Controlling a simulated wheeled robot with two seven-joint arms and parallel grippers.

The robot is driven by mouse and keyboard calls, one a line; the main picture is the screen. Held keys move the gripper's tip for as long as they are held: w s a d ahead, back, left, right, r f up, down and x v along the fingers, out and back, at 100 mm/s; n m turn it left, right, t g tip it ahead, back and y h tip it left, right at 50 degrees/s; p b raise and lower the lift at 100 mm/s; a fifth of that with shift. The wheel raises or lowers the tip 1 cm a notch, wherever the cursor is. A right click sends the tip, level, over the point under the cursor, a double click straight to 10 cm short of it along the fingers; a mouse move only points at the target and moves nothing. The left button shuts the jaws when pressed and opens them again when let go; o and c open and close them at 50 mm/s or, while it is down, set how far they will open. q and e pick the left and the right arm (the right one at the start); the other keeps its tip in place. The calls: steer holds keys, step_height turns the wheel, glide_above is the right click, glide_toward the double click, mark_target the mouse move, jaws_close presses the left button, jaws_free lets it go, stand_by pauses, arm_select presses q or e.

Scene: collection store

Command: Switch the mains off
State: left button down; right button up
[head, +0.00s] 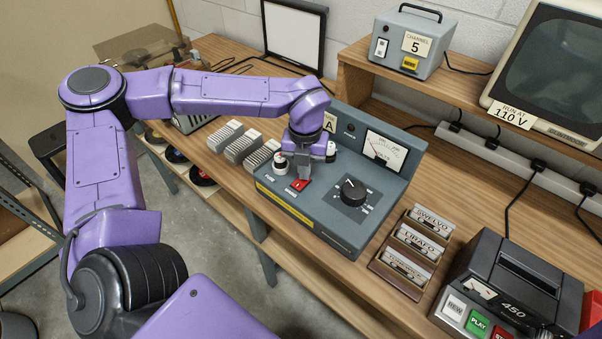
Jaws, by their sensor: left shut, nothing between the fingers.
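A blue-grey bench unit (330,222) stands on the wooden bench, with a dial knob (353,192), a needle meter (384,151) and a yellow strip along its front edge. A red switch (299,185) sits on its sloping panel, left of the knob; I cannot read which way it is set. My left gripper (304,177) points down, shut and empty, with its fingertips right at the red switch. I cannot tell whether they touch it. The gripper partly hides the switch and the panel behind it. My right gripper is not in view.
A rack of labelled cartridges (403,258) and a tape machine (505,290) stand to the right. Grey ribbed blocks (243,145) stand to the left. A channel box (412,45) and a monitor (560,70) sit on the shelf behind.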

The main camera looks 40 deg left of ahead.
arm_select(q)
steer(key=shift+f, duration=0.35)
steer(key=shift+s+r, duration=0.1)
step_height(320, 180, up, 7)
steer(key=p, duration=0.6)
stand_by(0.4)
